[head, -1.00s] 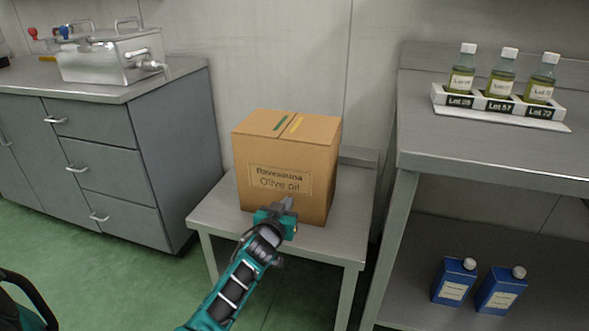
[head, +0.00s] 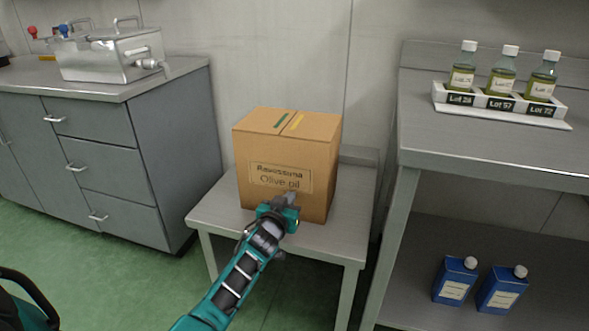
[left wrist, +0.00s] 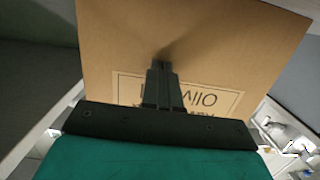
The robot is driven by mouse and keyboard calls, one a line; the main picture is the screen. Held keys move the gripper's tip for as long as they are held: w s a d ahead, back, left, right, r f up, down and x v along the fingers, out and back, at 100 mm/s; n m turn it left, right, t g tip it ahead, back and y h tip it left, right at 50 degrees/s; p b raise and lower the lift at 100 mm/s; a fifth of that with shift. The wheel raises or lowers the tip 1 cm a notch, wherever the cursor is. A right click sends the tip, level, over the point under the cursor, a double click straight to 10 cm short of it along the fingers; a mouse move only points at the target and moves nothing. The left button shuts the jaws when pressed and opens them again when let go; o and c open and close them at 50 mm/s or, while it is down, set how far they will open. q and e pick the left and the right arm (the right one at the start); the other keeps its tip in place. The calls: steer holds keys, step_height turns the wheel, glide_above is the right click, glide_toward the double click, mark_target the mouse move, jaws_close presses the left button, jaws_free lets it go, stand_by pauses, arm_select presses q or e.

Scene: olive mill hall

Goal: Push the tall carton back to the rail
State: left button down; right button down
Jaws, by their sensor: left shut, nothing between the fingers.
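The tall carton (head: 285,155) is a brown cardboard box with an "Olive oil" label. It stands upright on a small grey table (head: 222,212) in the middle of the head view. A low raised rail (head: 358,157) runs along the table's back edge, partly hidden behind the carton. My left gripper (head: 291,200) is shut and empty, with its tips at the lower front of the carton. In the left wrist view the carton (left wrist: 230,40) fills most of the picture and the shut fingers (left wrist: 163,75) meet or nearly meet its face. My right gripper is not in view.
A grey drawer cabinet (head: 110,150) with a metal tank (head: 105,55) stands left. A steel bench (head: 480,150) stands right with a rack of oil bottles (head: 500,103); blue containers (head: 455,280) are on its lower shelf. Bare tabletop shows in front of the carton.

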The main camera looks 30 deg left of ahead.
arm_select(q)
steer(key=shift+r+b+x, duration=0.15)
steer(key=shift+b+x, duration=0.35)
steer(key=shift+x, duration=0.5)
steer(key=shift+r+b+x, duration=0.15)
steer(key=shift+b+x, duration=0.35)
steer(key=shift+x, duration=0.5)
steer(key=shift+r+x, duration=0.2)
steer(key=shift+x, duration=1.15)
steer(key=p+v, duration=0.1)
steer(key=v, duration=0.1)
steer(key=p+v, duration=0.1)
steer(key=v, duration=0.1)
steer(key=p+v, duration=0.2)
steer(key=shift+f, duration=0.3)
steer(key=shift+s+d+p, duration=0.15)
steer(key=shift+s+p, duration=0.2)
steer(key=shift+s, duration=0.15)
steer(key=shift+f, duration=0.15)
